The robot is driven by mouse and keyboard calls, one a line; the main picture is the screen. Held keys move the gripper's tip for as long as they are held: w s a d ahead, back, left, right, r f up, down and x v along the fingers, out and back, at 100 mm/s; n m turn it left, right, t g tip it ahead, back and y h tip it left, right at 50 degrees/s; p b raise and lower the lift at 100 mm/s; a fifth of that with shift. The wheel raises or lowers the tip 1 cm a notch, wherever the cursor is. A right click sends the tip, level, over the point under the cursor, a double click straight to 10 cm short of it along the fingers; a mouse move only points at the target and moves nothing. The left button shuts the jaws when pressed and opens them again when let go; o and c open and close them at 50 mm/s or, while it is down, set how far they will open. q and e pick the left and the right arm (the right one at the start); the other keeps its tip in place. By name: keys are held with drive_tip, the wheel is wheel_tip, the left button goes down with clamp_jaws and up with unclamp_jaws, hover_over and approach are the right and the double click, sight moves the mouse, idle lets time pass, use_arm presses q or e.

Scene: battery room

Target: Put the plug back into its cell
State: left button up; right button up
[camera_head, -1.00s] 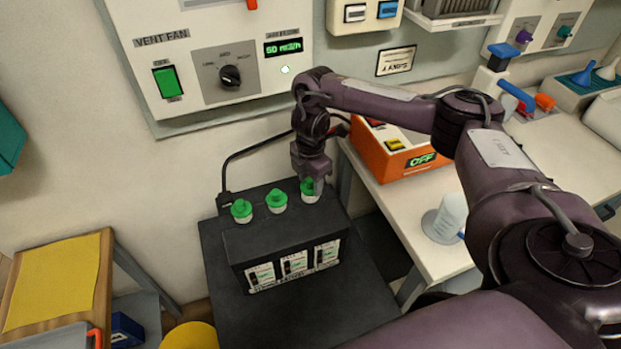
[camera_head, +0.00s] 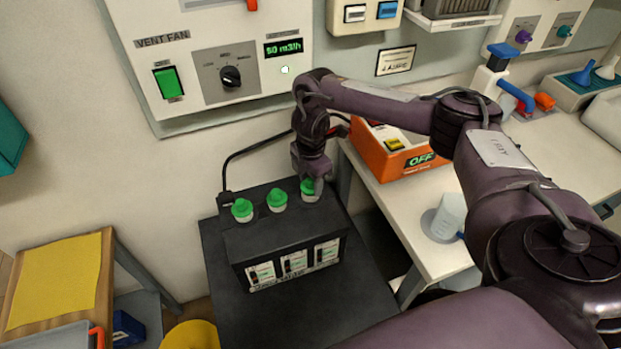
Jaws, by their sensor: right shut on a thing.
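The black battery box (camera_head: 262,238) stands on a dark stand, with three green plugs along its top. The left plug (camera_head: 242,209) and the middle plug (camera_head: 277,200) sit upright on pale necks. The right plug (camera_head: 307,187) is at the third cell, above a pale neck (camera_head: 311,197). My right gripper (camera_head: 313,180) points down from above and is shut on this right plug, partly hiding it. I cannot tell how deep the plug sits on its neck. My left gripper is not in view.
An orange charger (camera_head: 392,155) reading OFF and a clear beaker (camera_head: 447,217) stand on the white bench at right. A black cable (camera_head: 228,165) runs behind the box. The vent fan panel (camera_head: 215,60) hangs above. A yellow sheet (camera_head: 55,282) lies at lower left.

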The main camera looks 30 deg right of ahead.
drive_tip(key=o, duration=1)
drive_tip(key=shift+r, duration=0.1)
drive_tip(key=shift+r+p, duration=3.45)
drive_tip(key=shift+c, duration=0.3)
clamp_jaws()
